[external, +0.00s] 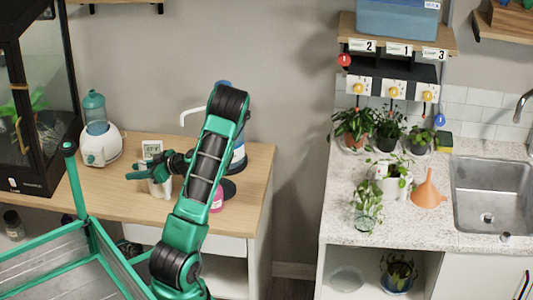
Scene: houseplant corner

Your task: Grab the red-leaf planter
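I cannot make out clearly red leaves on any plant here. Several potted plants stand on the speckled counter at the right. The leftmost plant in the back row (354,127) has green leaves and a reddish-brown pot. My gripper (134,175) is over the wooden desk at the left, well away from these plants. It points left, near a white cup-like object (158,187); contact and finger opening are unclear.
A white pot (391,183), a plant in glass (367,205) and an orange funnel (429,190) stand toward the counter's front, beside the sink (494,194). A gap separates desk (255,170) and counter (335,215). A humidifier-like device (100,143) and glass case (40,90) stand left.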

